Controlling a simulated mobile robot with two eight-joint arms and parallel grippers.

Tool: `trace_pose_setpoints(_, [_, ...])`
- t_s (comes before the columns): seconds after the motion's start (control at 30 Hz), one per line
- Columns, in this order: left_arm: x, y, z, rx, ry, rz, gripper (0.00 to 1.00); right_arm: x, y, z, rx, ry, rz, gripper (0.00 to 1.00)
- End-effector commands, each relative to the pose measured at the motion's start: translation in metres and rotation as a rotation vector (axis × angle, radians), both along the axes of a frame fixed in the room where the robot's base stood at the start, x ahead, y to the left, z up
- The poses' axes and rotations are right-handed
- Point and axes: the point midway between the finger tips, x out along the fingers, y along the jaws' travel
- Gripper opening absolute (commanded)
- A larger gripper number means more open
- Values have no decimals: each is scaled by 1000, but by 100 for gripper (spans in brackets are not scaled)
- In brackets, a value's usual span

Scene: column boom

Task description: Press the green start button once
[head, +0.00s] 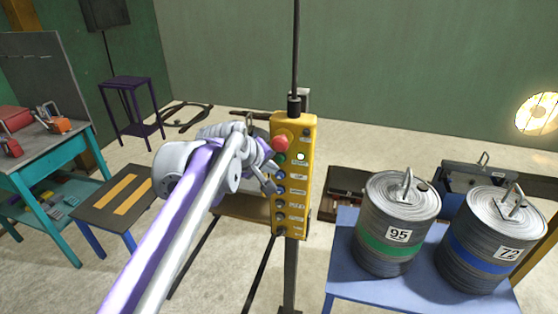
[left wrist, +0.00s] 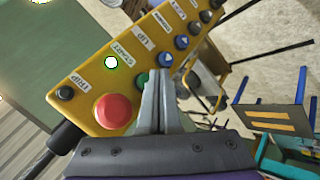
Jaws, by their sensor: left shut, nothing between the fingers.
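A yellow control box (head: 294,200) hangs upright on a black cable in the head view. It carries a red mushroom button (head: 280,143), a green button (head: 279,158) just below it, and a column of blue and dark buttons. In the left wrist view the green button (left wrist: 142,80) sits beside the START label, partly hidden by my fingers. My left gripper (left wrist: 154,76) is shut and empty, its fingertips at the green button's edge; I cannot tell whether they touch. It also shows in the head view (head: 272,171), left of the buttons. My right gripper is out of view.
A small lamp (left wrist: 111,62) near START glows whitish. The red button (left wrist: 113,110) lies close to my fingers. Two metal cans (head: 397,222) stand on a blue table (head: 345,270) at right. A teal workbench (head: 35,160) and a low table (head: 90,200) stand at left.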

Motion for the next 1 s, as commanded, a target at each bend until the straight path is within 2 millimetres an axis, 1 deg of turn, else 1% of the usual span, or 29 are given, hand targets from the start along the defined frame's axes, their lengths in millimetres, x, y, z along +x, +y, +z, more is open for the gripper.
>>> trace_pose_setpoints(0.03, [-6, 2, -1, 0, 0, 0, 0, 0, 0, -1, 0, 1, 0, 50])
trace_pose_setpoints(0.2, [-22, 7, -1, -1, 0, 1, 0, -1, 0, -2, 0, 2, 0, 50])
trace_pose_setpoints(0.4, [-37, 12, 0, -1, 0, 1, 0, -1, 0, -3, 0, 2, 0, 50])
trace_pose_setpoints(0.53, [-40, 13, 0, -1, 0, 1, 0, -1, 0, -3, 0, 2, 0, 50])
trace_pose_setpoints(1.0, [-40, 13, 0, 0, 0, 0, 0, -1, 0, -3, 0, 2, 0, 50])
